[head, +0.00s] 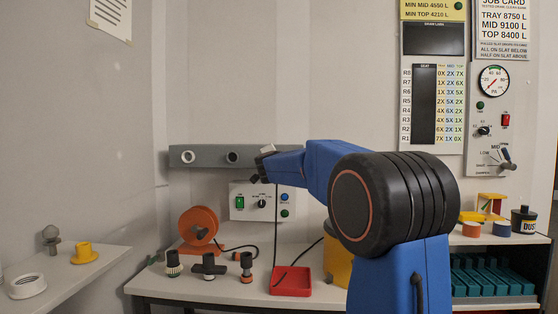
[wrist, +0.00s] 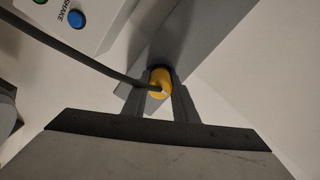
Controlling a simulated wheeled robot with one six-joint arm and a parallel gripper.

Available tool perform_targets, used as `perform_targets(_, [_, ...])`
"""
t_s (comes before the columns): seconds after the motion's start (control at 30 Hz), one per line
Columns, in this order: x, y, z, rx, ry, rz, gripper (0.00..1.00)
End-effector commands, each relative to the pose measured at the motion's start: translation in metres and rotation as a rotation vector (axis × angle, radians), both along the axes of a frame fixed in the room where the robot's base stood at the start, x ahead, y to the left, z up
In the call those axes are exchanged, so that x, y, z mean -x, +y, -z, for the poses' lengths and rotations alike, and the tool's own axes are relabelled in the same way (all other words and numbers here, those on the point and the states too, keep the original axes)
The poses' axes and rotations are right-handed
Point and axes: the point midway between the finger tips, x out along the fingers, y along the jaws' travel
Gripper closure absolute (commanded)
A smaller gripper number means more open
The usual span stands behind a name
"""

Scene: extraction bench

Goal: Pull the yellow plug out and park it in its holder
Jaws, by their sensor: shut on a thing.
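The yellow plug (wrist: 158,83) sits between the two fingers of my gripper (wrist: 160,92) in the wrist view, with a dark cable (wrist: 85,55) running from it to the upper left. The gripper is shut on the plug. The plug's far end meets a dark ring at the grey rail (wrist: 197,55); I cannot tell whether it is still seated. In the head view my gripper (head: 264,167) is at the rail (head: 210,155), and the plug is hidden. A yellow flanged cup (head: 84,254) stands on the left shelf; I cannot tell whether it is the plug's holder.
A control box (head: 262,202) is below the rail. The bench holds an orange reel (head: 199,225), several dark fittings (head: 209,267) and a red tray (head: 291,282). A white ring (head: 27,287) lies on the left shelf. A cable (head: 276,215) hangs toward the bench.

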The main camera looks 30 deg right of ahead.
Motion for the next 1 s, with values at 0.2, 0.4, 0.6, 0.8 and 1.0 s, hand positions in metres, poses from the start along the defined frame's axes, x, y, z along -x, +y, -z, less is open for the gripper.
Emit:
perform_targets(0.2, [0.004,0.003,0.0,0.0,-0.001,-0.001,1.0])
perform_targets(0.4, [0.008,0.006,-0.001,0.001,-0.001,0.0,1.0])
perform_targets(0.6, [0.013,0.008,-0.001,0.001,-0.001,0.0,1.0])
perform_targets(0.8, [0.017,0.011,-0.001,0.0,-0.001,-0.001,1.0])
perform_targets(1.0, [0.02,0.014,-0.001,0.0,-0.001,-0.001,1.0])
